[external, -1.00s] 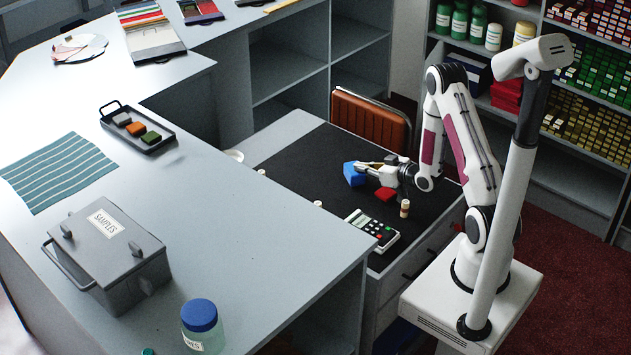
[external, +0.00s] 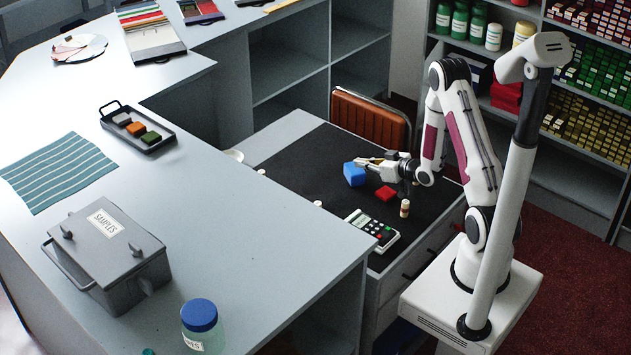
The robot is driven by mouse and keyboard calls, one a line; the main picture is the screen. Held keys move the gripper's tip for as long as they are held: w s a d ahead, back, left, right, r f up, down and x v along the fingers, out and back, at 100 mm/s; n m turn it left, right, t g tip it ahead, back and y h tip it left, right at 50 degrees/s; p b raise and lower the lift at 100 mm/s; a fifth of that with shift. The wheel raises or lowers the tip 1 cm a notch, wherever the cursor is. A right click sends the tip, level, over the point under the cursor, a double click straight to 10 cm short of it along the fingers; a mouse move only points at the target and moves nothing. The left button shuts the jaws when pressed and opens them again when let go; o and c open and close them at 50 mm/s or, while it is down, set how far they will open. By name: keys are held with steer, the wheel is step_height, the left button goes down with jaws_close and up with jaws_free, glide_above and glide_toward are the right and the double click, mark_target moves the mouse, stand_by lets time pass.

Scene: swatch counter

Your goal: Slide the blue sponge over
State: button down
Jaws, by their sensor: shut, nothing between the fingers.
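The blue sponge (external: 354,175) is a small block on the black mat (external: 310,160) of the lower desk. My gripper (external: 365,162) is shut and empty. Its tips are at the upper right of the blue sponge in the picture; I cannot tell whether they touch it.
A calculator (external: 372,229) lies near the mat's front edge. A small cork-coloured bottle (external: 405,208) stands right of it. An orange chair (external: 371,121) is behind the desk. The grey counter (external: 250,240) borders the mat on the left. The mat's far part is clear.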

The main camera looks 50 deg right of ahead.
mark_target(362, 172)
step_height(362, 172, up, 9)
stand_by(0.8)
stand_by(0.5)
steer(key=shift+s+f, duration=0.1)
